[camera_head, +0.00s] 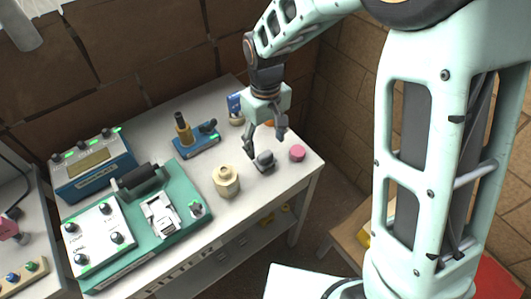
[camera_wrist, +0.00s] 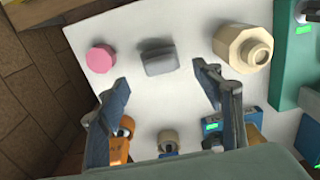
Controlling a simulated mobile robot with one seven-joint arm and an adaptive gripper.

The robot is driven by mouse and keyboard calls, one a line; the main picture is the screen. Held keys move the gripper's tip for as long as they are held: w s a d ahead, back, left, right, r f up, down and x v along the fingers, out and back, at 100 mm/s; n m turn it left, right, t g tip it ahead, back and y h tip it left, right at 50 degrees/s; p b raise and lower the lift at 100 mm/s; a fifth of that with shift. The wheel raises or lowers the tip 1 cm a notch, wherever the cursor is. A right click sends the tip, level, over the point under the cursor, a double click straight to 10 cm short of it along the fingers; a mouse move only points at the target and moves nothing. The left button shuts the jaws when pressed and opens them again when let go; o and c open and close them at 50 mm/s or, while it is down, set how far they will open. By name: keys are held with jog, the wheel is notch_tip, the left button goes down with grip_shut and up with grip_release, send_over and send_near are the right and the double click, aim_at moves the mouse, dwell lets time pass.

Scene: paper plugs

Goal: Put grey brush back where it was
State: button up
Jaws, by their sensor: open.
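The grey brush (camera_head: 265,161) appears to be the small grey block on the white table, left of a pink round piece. It also shows in the wrist view (camera_wrist: 158,58), upper middle, just beyond the fingertips. My gripper (camera_head: 266,138) is open and empty above the table, close to the grey piece. In the wrist view the two fingers (camera_wrist: 161,78) are spread wide, and the grey piece lies ahead of the gap between them. I cannot tell how high the gripper is above it. No bristles show.
The pink round piece (camera_head: 297,153) sits near the table's right edge. A cream round container (camera_head: 226,182) stands to the left. A blue device (camera_head: 196,140) and a teal machine (camera_head: 140,222) are farther left. Orange and blue items (camera_wrist: 121,142) lie behind the gripper in the wrist view.

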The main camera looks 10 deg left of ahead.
aim_at(266, 155)
jog(key=shift+r, duration=1.95)
